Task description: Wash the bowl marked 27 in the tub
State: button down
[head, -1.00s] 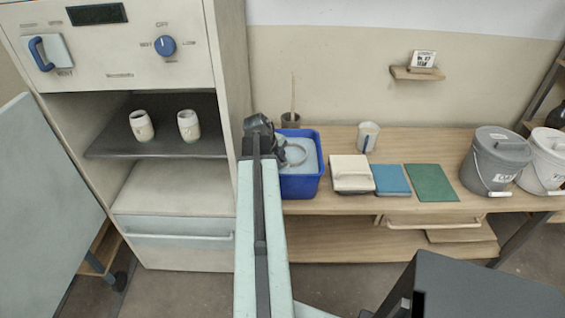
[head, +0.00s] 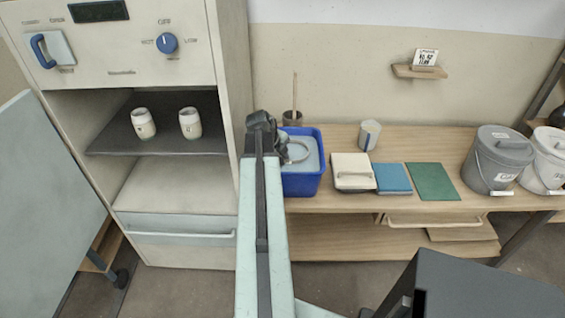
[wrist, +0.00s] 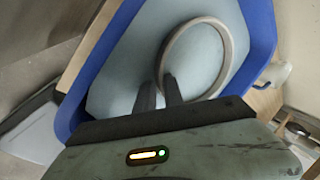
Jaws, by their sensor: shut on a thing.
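The blue tub (head: 303,186) stands at the left end of the wooden bench and holds pale blue water. A bowl (head: 308,153) sits in it, showing mainly as a pale round rim; its inside looks the same pale blue as the water. No number 27 is visible on it. My gripper (head: 284,152) reaches over the tub's left side. In the wrist view my gripper (wrist: 168,82) has its two dark fingers shut on the near left part of the bowl's rim (wrist: 228,50). The tub's blue wall (wrist: 90,60) surrounds both.
Right of the tub are a cream block (head: 352,166), a blue slab (head: 392,178) and a green slab (head: 432,181). A grey bucket (head: 498,160) and a white bucket (head: 551,160) stand at the right. Two cups (head: 143,124) are in the cabinet at left.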

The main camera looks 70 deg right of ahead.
jog(key=shift+a, duration=1.2)
jog(key=shift+d, duration=1.25)
notch_tip(320, 180, up, 7)
jog(key=p, duration=0.6)
jog(key=shift+f, duration=0.2)
jog(key=shift+r+p, duration=0.1)
jog(key=shift+p, duration=0.3)
dwell(0.6)
